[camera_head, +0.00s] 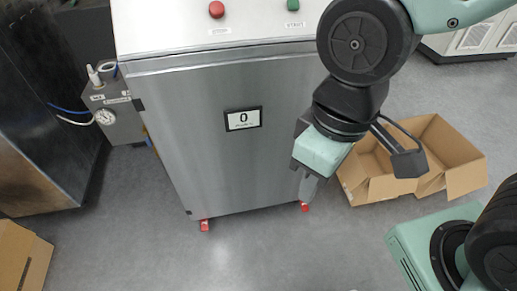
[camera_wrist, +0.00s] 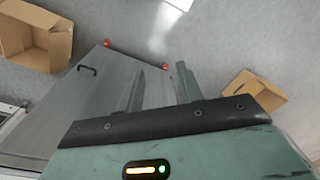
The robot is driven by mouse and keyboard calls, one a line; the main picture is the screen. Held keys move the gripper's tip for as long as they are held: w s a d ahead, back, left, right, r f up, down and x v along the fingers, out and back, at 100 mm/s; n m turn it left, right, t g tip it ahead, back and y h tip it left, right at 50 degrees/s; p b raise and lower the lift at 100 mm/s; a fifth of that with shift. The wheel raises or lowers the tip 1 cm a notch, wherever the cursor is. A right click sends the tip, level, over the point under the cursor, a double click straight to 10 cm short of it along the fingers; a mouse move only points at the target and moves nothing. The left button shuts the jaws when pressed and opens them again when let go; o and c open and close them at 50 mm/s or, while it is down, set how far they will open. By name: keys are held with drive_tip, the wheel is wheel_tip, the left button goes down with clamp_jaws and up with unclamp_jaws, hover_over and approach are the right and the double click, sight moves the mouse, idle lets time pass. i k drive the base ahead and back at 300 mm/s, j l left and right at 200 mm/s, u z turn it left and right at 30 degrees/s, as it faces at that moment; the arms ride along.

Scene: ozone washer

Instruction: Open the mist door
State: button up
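The mist door appears to be the brushed steel front panel (camera_head: 225,145) of the cabinet, with a "0" label (camera_head: 243,119) on it; it looks shut. The steel panel also shows in the wrist view (camera_wrist: 80,110), with a dark bar handle (camera_wrist: 87,70) near its left edge. The handle does not show in the head view, where my arm covers the panel's right side. My gripper (camera_head: 308,186) hangs in front of the panel's lower right part. In the wrist view its two fingers (camera_wrist: 160,90) are apart with nothing between them, to the right of the handle.
An open cardboard box (camera_head: 455,160) stands on the floor right of the cabinet, close to my arm. Red feet (camera_head: 204,225) show under the cabinet. A grey unit with a gauge (camera_head: 115,112) is at its left.

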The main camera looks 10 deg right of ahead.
sight(222, 131)
drive_tip(key=i+j, duration=0.1)
drive_tip(key=i, duration=0.3)
drive_tip(key=z, duration=1.65)
drive_tip(key=i+j, duration=0.05)
drive_tip(key=j, duration=0.05)
